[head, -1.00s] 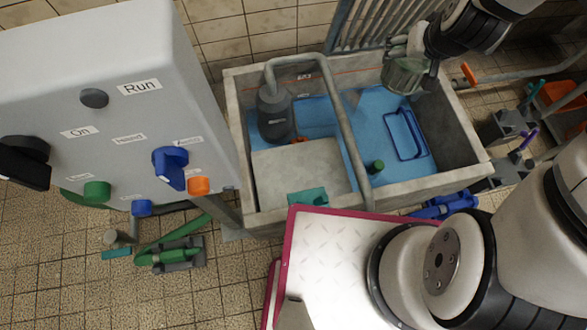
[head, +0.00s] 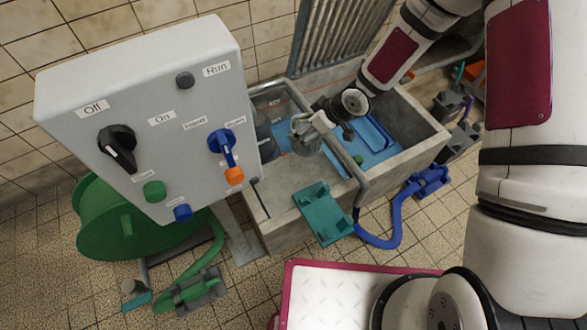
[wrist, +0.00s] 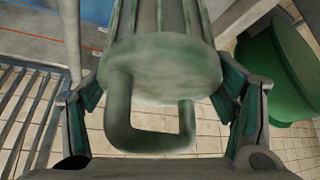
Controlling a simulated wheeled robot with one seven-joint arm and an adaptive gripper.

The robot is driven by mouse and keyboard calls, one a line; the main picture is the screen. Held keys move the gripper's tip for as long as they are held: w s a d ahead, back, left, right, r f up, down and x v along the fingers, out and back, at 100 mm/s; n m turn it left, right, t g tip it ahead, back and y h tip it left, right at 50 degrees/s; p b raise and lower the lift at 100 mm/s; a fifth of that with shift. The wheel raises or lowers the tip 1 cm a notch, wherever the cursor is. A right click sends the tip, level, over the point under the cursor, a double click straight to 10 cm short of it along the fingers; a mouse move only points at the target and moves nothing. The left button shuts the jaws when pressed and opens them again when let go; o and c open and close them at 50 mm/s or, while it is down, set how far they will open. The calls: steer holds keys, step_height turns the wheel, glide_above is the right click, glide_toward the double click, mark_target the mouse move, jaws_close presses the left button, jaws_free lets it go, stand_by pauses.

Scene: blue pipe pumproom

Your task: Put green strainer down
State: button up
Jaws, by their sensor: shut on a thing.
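The green strainer (wrist: 163,62) fills the middle of the wrist view, a ribbed, worn grey-green cylinder with a flat end and a looped handle (wrist: 150,140). My gripper (wrist: 162,95) is shut on it, with one finger on each side. In the head view my gripper (head: 322,122) holds the strainer (head: 303,134) in the air above the left part of the concrete basin (head: 415,150), close to the bent grey pipe. The strainer's far end is cut off in the wrist view, and my gripper partly covers it in the head view.
A grey control box (head: 150,110) with knobs stands left of the basin. A teal bracket (head: 322,213) sits at the basin's front rim, near the grey pipe (head: 352,160). A green reel (head: 110,222) stands below the box. A blue hose (head: 395,220) lies at right front.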

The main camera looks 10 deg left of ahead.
mark_target(305, 148)
steer(key=a+f+n+b, duration=0.1)
steer(key=a+f, duration=0.1)
steer(key=f, duration=0.3)
steer(key=s+a+f+n+g+b, duration=0.1)
steer(key=a+f, duration=0.1)
steer(key=f, duration=0.3)
steer(key=a+f+n+g+b, duration=0.1)
steer(key=a+f+n+b, duration=0.1)
steer(key=f, duration=0.3)
steer(key=shift+s+a+f+y, duration=0.3)
steer(key=shift+s+f+y, duration=0.05)
steer(key=shift+s+y, duration=0.05)
steer(key=shift+f, duration=0.15)
steer(key=o, duration=1.7)
steer(key=shift+r, duration=0.25)
steer(key=p+v, duration=0.5)
steer(key=v, duration=0.6)
steer(key=shift+d+r, duration=0.2)
steer(key=shift+r, duration=0.05)
steer(key=shift+d, duration=0.1)
